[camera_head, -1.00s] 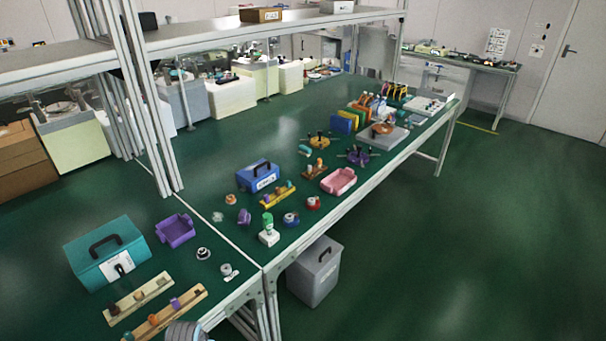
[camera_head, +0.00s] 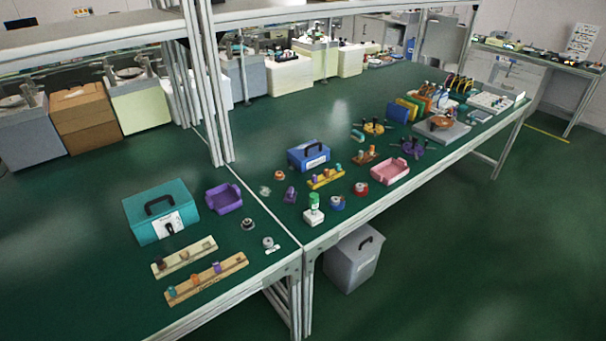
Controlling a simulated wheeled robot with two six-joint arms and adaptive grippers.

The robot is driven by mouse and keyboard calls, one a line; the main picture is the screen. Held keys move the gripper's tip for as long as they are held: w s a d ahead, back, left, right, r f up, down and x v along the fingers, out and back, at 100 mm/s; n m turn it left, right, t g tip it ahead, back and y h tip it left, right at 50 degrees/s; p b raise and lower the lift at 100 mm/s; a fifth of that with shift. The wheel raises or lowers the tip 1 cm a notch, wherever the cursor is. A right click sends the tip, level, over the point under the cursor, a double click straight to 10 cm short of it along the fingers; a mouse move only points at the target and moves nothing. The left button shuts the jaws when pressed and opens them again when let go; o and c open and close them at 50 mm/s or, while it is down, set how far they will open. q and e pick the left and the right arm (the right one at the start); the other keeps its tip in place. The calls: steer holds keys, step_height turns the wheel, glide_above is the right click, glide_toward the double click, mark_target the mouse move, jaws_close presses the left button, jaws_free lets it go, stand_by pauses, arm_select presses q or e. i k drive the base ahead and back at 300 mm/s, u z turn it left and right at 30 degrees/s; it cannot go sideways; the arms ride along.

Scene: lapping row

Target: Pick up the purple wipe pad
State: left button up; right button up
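Several small purple things are in the head view, and I cannot tell for certain which is the wipe pad. A small purple piece (camera_head: 290,194) lies on the green bench top, left of the white-and-green bottle (camera_head: 314,210); it may be the pad. A small purple block (camera_head: 217,267) sits in the front wooden rack (camera_head: 232,264). A purple open tray (camera_head: 224,198) stands beside the teal box (camera_head: 160,212). A purple spoked piece (camera_head: 411,147) lies farther back. Neither of my grippers is in view.
A blue box (camera_head: 309,155) and a pink tray (camera_head: 390,171) stand on the bench. Metal posts (camera_head: 206,90) carry the upper shelf. A grey bin (camera_head: 352,257) stands on the floor under the front edge. The floor to the right is clear.

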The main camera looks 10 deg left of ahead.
mark_target(290, 197)
steer(key=u, duration=0.2)
steer(key=k, duration=0.4)
steer(key=z, duration=0.85)
steer(key=i, duration=1.2)
steer(key=u, duration=0.95)
